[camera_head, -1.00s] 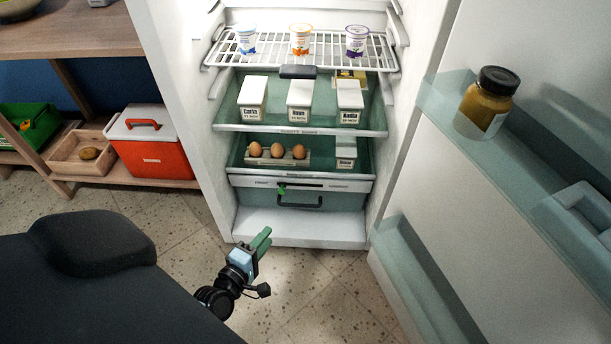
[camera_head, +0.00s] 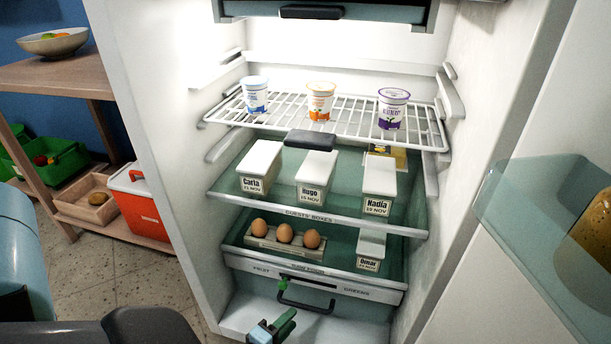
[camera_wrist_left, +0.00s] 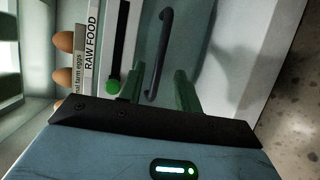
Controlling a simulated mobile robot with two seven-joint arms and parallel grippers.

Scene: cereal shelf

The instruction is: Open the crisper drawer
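The crisper drawer (camera_head: 350,309) is the translucent green bin at the bottom of the fridge, and it looks closed. Its dark bar handle (camera_head: 305,308) shows on the front, and the handle also shows in the left wrist view (camera_wrist_left: 160,50). Above it is a dark slot with a green slider knob (camera_head: 283,285), at its left part in the head view; the knob also shows in the left wrist view (camera_wrist_left: 113,87). My left gripper (camera_head: 284,320) is in front of the drawer, below the handle. Its green fingers (camera_wrist_left: 160,82) are apart with nothing held; the handle appears ahead between them. Contact is not visible.
An egg holder (camera_head: 284,243) and a white box (camera_head: 371,248) stand just above the drawer. More boxes and yogurt cups fill the higher shelves. The open fridge door (camera_head: 470,290) stands at right, its jar bin (camera_head: 525,215) jutting inward. Wooden shelving (camera_head: 60,80) is at left.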

